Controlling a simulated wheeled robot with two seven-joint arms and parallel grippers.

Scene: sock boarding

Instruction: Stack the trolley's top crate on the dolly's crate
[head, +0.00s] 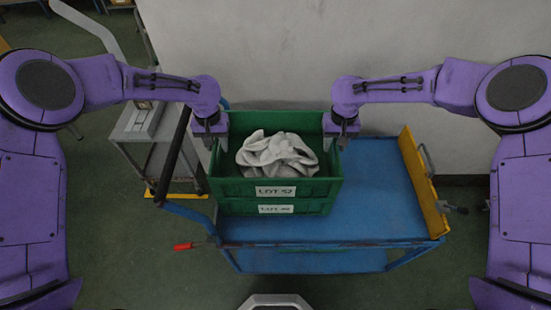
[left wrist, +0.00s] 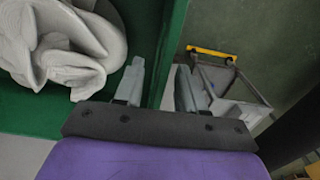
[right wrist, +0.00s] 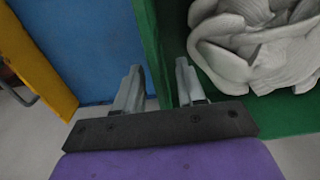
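The top green crate (head: 330,187), labelled LOT 52, holds crumpled pale grey socks (head: 277,153). It sits on a second green crate (head: 225,207) on the blue trolley (head: 375,200). My left gripper (head: 209,138) is at the crate's left wall; in the left wrist view its open fingers (left wrist: 160,85) stand on either side of that wall (left wrist: 170,45). My right gripper (head: 340,138) is at the right wall; in the right wrist view its open fingers (right wrist: 158,85) straddle that wall (right wrist: 150,40). I cannot identify a dolly with a crate.
A grey cart (head: 130,125) with a yellow bar at its base stands left of the trolley. A pale wall rises behind.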

